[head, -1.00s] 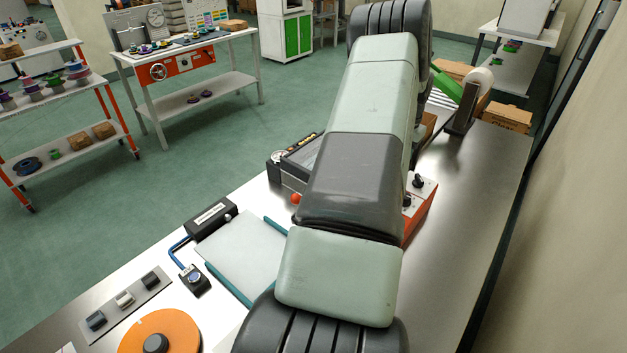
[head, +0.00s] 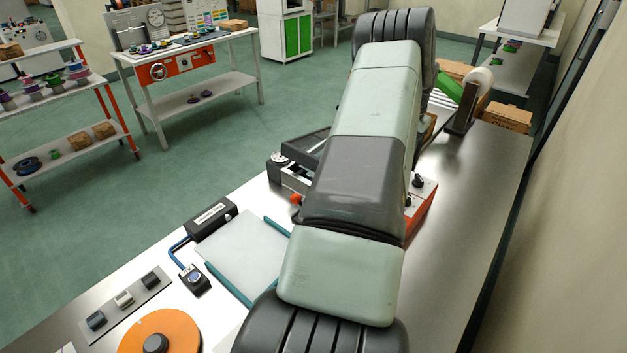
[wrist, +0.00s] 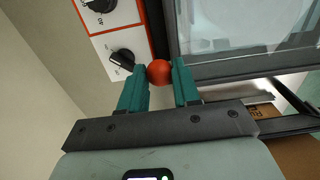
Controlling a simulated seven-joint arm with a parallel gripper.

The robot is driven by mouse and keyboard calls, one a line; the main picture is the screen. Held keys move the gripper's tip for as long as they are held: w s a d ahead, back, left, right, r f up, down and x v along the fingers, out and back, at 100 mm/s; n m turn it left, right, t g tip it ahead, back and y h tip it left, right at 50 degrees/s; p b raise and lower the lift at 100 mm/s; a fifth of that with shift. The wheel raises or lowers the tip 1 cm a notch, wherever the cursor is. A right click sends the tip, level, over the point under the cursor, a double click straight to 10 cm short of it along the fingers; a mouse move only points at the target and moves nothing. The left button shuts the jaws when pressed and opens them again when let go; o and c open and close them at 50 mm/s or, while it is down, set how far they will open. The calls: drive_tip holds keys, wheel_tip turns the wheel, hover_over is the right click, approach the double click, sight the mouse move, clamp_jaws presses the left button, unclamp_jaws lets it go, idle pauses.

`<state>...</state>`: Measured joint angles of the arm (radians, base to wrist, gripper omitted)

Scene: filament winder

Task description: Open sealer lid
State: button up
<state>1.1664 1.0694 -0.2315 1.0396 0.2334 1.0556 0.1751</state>
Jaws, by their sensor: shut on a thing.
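The sealer (head: 421,208) stands on the bench, mostly hidden behind my arm in the head view. Its dark-framed lid (head: 306,146) shows left of my arm and looks tilted up, with a gap beneath it. In the wrist view, the lid's grey frame (wrist: 250,66) and clear window fill the upper right. My gripper (wrist: 159,78) has teal fingers closed on the red ball knob (wrist: 159,72), beside the lid frame's corner. The fingertips are hidden in the head view.
The sealer's white panel with black dials (wrist: 122,60) lies left of the knob in the wrist view. On the bench are a pale plate with teal rails (head: 240,250), a black box (head: 210,217), an orange disc (head: 160,332) and a film roll (head: 480,82). The bench's right side is clear.

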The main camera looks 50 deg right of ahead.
drive_tip(key=shift+d+r, duration=0.15)
drive_tip(key=shift+d, duration=0.05)
drive_tip(key=shift+d+r, duration=0.7)
drive_tip(key=shift+d, duration=0.35)
drive_tip(key=shift+d+r, duration=0.25)
drive_tip(key=shift+d, duration=0.4)
drive_tip(key=shift+d+r, duration=0.2)
drive_tip(key=shift+d, duration=0.4)
drive_tip(key=o, duration=1.8)
drive_tip(key=shift+f, duration=0.1)
drive_tip(key=shift+o, duration=0.2)
